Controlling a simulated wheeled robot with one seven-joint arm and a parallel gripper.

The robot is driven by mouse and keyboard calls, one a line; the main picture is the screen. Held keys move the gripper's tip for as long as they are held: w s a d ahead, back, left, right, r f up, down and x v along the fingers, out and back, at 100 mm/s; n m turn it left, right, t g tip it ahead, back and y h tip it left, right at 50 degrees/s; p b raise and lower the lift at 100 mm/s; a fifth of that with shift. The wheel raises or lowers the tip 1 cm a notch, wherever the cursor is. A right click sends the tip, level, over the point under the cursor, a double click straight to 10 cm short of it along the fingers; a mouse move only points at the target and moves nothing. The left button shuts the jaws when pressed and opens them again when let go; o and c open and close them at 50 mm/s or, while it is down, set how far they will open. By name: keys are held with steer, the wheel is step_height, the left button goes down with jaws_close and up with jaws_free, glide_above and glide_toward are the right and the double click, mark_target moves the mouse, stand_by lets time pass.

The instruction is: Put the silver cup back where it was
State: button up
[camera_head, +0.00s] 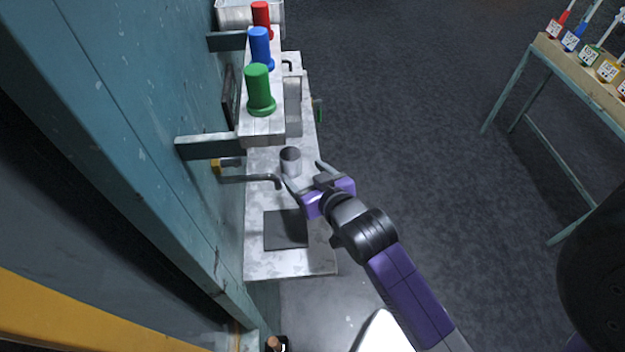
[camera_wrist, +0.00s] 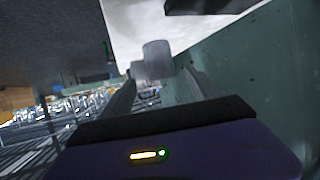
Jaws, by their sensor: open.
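The silver cup (camera_head: 291,161) stands upright on the grey metal counter (camera_head: 262,262), beside the end of a dark pipe spout (camera_head: 262,178). My gripper (camera_head: 304,174) is open, with its two fingers pointing toward the cup. The fingers look close to the cup, one near each side, but I cannot tell whether they touch it. In the wrist view the cup (camera_wrist: 157,56) appears beyond the fingertips of my gripper (camera_wrist: 163,82), roughly between them.
Green (camera_head: 259,90), blue (camera_head: 260,48) and red (camera_head: 262,15) cylinders stand on a shelf above the counter. A dark square plate (camera_head: 285,231) lies at the counter's near end. A teal wall (camera_head: 130,120) bounds the left.

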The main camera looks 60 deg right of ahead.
steer(key=shift+n+t+y, duration=0.4)
steer(key=shift+n+y, duration=0.3)
steer(key=s+a, duration=0.1)
steer(key=a, duration=0.1)
steer(key=s+a, duration=0.2)
steer(key=s+a+f, duration=0.1)
steer(key=a, duration=0.1)
steer(key=shift+s+a, duration=0.25)
steer(key=shift+a, duration=0.15)
steer(key=shift+n+t+y, duration=0.5)
steer(key=shift+n+y, duration=0.3)
steer(key=shift+y, duration=0.1)
steer(key=s+a, duration=0.1)
steer(key=a, duration=0.1)
steer(key=s+a, duration=0.3)
steer(key=s, duration=0.1)
steer(key=shift+s+a+r, duration=0.25)
steer(key=shift+a, duration=0.15)
steer(key=s+a+r+n+y, duration=0.1)
steer(key=s+a+r, duration=0.2)
steer(key=s, duration=0.3)
steer(key=s+a+r+n+t+y, duration=0.1)
steer(key=s+a+r+n+y, duration=0.1)
steer(key=s+a+r, duration=0.2)
steer(key=shift+s+y, duration=0.3)
steer(key=shift+s, duration=0.95)
steer(key=shift+r, duration=0.1)
steer(key=shift+f, duration=0.3)
